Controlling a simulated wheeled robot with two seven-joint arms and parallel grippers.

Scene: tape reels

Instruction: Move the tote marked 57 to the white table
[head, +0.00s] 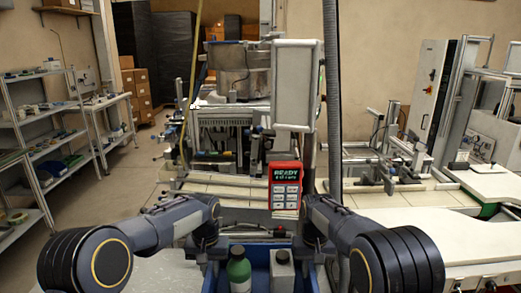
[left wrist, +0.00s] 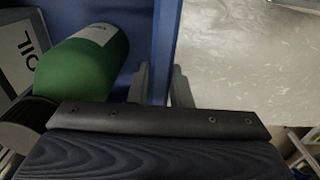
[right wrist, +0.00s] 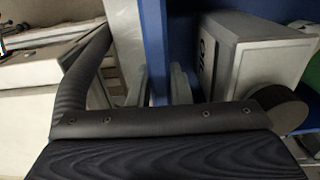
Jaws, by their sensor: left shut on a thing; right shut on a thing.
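A blue tote (head: 260,270) is low in the middle of the head view, cut off by the bottom edge. No number shows on its visible sides. A green bottle (head: 239,270) and a grey oil can (head: 281,272) stand in it. My left gripper (head: 211,252) is shut on the tote's left wall; the blue wall (left wrist: 166,45) runs between its fingers in the left wrist view. My right gripper (head: 318,250) is shut on the right wall, seen between its fingers in the right wrist view (right wrist: 154,45).
A red handheld device reading READY (head: 285,187) is ahead, before a machine with a pale worktop (head: 235,192). White worktops (head: 440,235) are at right. Shelving (head: 45,130) stands at left, with open floor (head: 130,185) beside it.

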